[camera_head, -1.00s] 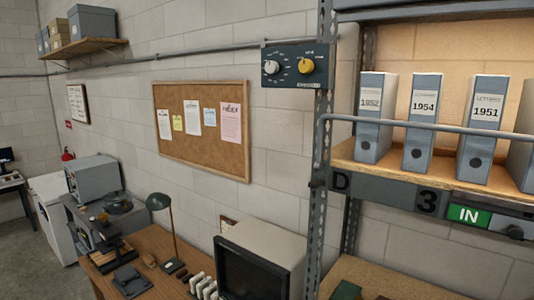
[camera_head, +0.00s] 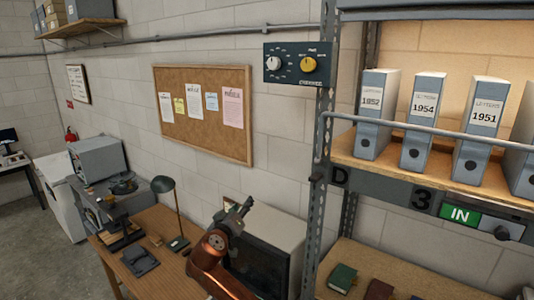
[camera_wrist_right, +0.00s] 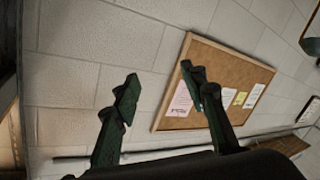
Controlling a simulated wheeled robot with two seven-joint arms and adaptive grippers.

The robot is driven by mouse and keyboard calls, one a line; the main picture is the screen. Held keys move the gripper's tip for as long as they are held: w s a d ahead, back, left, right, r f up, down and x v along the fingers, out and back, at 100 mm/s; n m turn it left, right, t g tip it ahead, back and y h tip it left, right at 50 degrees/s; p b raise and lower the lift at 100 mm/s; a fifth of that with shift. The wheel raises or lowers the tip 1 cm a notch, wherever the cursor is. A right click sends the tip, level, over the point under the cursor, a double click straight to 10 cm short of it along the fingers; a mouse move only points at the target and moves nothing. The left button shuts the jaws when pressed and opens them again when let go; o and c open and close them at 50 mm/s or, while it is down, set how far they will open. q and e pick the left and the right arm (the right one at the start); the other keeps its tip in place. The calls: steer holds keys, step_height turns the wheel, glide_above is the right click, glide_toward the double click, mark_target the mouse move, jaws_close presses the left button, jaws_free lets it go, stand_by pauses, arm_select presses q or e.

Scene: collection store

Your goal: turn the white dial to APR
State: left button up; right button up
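The white dial (camera_head: 273,64) is the left knob on a dark control panel (camera_head: 291,78) fixed beside the shelf upright. A yellow dial (camera_head: 308,65) sits to its right on the same panel. The lettering around the dials is too small to read. My left gripper is not in view.
A shelf (camera_head: 405,172) with several grey binders and a front rail (camera_head: 440,128) stands right of the panel. A cork board (camera_head: 205,135) hangs to the left. The wall below the panel is clear.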

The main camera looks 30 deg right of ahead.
steer(key=s+a+r+m+h, duration=0.1)
steer(key=s+r+m+h, duration=0.1)
steer(key=r, duration=0.9)
steer(key=s+a+r+m+h, duration=0.1)
steer(key=s+r+m+h, duration=0.1)
steer(key=r, duration=0.8)
steer(key=m+g+h+p, duration=0.2)
steer(key=m+g+h, duration=0.1)
steer(key=m+h, duration=0.3)
glide_toward(272, 64)
steer(key=m+y, duration=0.1)
steer(key=shift+m+g, duration=0.3)
steer(key=p+x, duration=0.1)
steer(key=x, duration=0.2)
steer(key=r+p+x, duration=0.1)
steer(key=p+x, duration=0.1)
steer(key=x, duration=0.2)
steer(key=shift+a+r, duration=0.1)
steer(key=shift+r, duration=0.05)
steer(key=shift+w+d+r+p, duration=0.1)
steer(key=shift+w+d+p, duration=0.15)
steer(key=shift+d+p, duration=0.3)
steer(key=shift+c, duration=0.3)
jaws_close()
